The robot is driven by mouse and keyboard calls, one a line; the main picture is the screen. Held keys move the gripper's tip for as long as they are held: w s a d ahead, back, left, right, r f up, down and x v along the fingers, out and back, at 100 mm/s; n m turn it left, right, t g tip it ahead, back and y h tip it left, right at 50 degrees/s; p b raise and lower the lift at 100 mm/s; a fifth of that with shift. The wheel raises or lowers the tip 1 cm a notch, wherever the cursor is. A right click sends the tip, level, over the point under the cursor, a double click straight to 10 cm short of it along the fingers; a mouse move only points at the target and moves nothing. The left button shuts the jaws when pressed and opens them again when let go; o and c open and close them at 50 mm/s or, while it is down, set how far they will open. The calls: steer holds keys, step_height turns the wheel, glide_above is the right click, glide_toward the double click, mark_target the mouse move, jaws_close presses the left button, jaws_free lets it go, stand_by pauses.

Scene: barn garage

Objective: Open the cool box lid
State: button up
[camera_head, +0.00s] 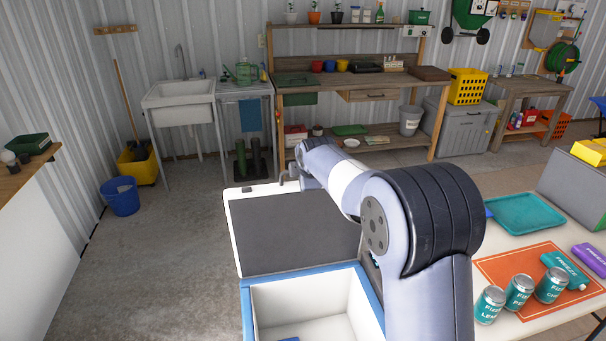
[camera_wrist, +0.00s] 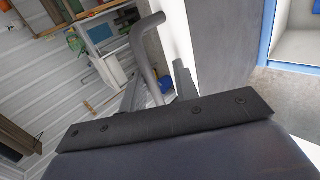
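The cool box (camera_head: 249,312) stands at the lower middle of the head view, with a blue rim and a white inside that is open to view. Its lid (camera_head: 285,235) is swung up and back beyond the box, grey inner panel towards me, with a white edge. In the wrist view the lid (camera_wrist: 222,45) is a grey panel at upper right. A bent grey bar (camera_wrist: 146,52) runs between the fingers of my gripper (camera_wrist: 157,88). The fingers look apart, with a gap beside the bar. In the head view my arm hides part of the lid and most of the gripper.
At right, a table holds a teal tray (camera_head: 527,213), several cans and freezer packs on an orange mat (camera_head: 500,262). A workbench (camera_head: 350,78) and a sink (camera_head: 180,105) stand along the back wall.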

steer(key=b+v, duration=0.2)
steer(key=v, duration=0.8)
steer(key=shift+s+r, duration=0.25)
steer(key=shift+s, duration=0.05)
